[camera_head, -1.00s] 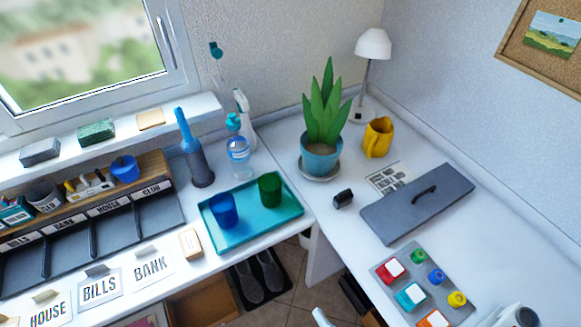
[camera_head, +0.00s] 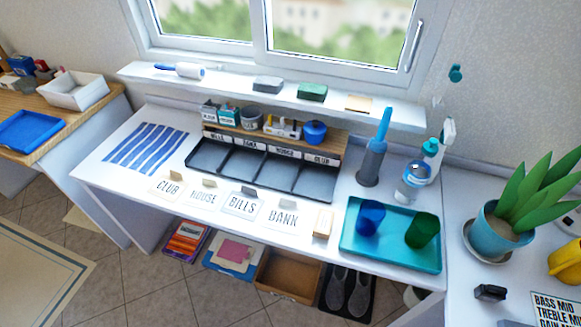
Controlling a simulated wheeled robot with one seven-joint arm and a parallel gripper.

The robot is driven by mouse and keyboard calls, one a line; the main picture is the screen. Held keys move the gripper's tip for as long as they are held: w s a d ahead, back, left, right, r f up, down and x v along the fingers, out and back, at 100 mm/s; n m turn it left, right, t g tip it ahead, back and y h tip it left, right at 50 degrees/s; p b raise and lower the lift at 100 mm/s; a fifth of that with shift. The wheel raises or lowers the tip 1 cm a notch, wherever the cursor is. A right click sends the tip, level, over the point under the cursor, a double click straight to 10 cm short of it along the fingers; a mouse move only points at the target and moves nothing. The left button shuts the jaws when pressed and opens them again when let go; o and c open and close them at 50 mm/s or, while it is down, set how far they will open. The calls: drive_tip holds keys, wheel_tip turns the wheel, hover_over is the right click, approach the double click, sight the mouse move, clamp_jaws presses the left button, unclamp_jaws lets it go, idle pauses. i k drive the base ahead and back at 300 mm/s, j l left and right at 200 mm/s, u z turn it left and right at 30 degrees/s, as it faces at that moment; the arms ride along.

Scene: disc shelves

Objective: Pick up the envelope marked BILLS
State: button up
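The envelope marked BILLS (camera_head: 242,204) lies on the front part of the white desk under the window, in a row of envelopes. It has a grey clip or tab at its top edge. The HOUSE envelope (camera_head: 203,195) is on its left and the BANK envelope (camera_head: 283,217) on its right. The CLUB envelope (camera_head: 169,187) is at the row's left end. Behind the row stands a dark sorting tray (camera_head: 262,172) with several empty slots, whose labels include BILLS. My gripper is not in view.
A teal tray (camera_head: 352,250) with a blue cup (camera_head: 370,217) and a green cup (camera_head: 422,230) is right of the envelopes. Boxes and shoes (camera_head: 347,291) are under the desk. Tiled floor is open at front left.

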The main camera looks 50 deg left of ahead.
sight(246, 205)
drive_tip(key=u, duration=1.55)
drive_tip(key=i+j+z, duration=0.15)
drive_tip(key=j, duration=0.15)
drive_tip(key=i+j+z, duration=0.1)
drive_tip(key=j, duration=0.25)
drive_tip(key=i+j+z, duration=0.15)
drive_tip(key=j, duration=0.15)
drive_tip(key=j+z, duration=0.1)
drive_tip(key=j, duration=0.25)
drive_tip(key=i, duration=0.05)
